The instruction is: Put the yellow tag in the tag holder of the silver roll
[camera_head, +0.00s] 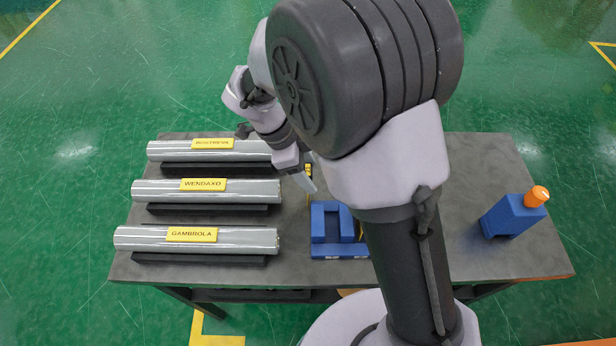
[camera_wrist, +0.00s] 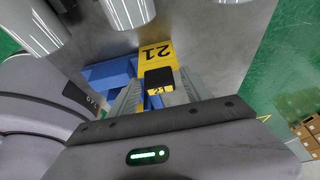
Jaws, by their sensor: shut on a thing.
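Three silver rolls lie on dark cradles at the left of the table: the far roll (camera_head: 262,151), the middle roll "WENDAXO" (camera_head: 150,191) and the near roll "GAMBROLA" (camera_head: 135,238). Each bears a yellow name label. Their ends show at the top of the wrist view (camera_wrist: 130,10). In the head view a bit of the tag (camera_head: 308,170) shows at the fingers, just right of the rolls' ends. I cannot make out a tag holder on any roll.
A blue slotted block (camera_head: 318,225) stands at the table's middle, right of the near roll; it shows beside the fingers in the wrist view (camera_wrist: 105,74). My arm hides much of the table's middle.

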